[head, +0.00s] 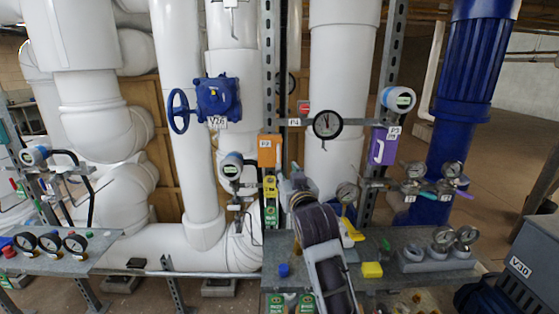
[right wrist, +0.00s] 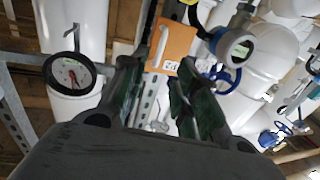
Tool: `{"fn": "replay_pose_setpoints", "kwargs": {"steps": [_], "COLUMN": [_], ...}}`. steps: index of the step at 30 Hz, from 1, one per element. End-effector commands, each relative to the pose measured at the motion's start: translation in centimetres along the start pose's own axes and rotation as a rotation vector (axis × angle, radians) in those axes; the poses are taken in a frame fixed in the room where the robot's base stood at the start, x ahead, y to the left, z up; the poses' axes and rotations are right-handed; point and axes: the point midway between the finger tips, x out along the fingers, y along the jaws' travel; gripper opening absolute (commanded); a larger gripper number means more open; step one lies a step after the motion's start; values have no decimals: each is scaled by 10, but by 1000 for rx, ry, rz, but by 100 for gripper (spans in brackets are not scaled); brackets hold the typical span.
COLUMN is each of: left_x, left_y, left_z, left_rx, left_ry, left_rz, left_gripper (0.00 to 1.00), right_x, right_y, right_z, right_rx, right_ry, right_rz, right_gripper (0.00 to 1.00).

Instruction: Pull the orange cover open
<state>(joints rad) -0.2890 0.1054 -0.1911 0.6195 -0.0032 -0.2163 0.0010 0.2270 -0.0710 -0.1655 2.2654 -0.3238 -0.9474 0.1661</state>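The orange cover (head: 269,150) is a small box front on the vertical strut in the middle of the head view. In the right wrist view the orange cover (right wrist: 176,48) lies ahead, beyond the fingers, with a pale handle (right wrist: 161,43) on its face. My right gripper (head: 298,178) is just below and right of the cover in the head view, partly hidden by its own arm. In the right wrist view the right gripper (right wrist: 155,92) has its fingers apart with nothing between them, not touching the cover. My left gripper is not in view.
A round gauge (head: 327,125) and a purple box (head: 383,146) with a white handle are to the right of the cover. A blue valve (head: 217,98) and a white transmitter (head: 231,166) are to its left. A grey bench (head: 400,285) with small items is below.

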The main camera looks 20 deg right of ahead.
Motion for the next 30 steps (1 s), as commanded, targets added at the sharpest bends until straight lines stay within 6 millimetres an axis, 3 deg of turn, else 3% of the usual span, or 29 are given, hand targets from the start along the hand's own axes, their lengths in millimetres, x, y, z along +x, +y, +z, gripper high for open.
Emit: {"fn": "replay_pose_setpoints", "kwargs": {"steps": [30], "left_x": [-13], "left_y": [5], "left_z": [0], "left_rx": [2], "left_ry": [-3], "left_rz": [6], "left_gripper": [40], "right_x": [98], "right_y": [0], "right_z": [0], "right_rx": [-1], "right_ry": [0], "right_rz": [0], "right_gripper": [31]}}
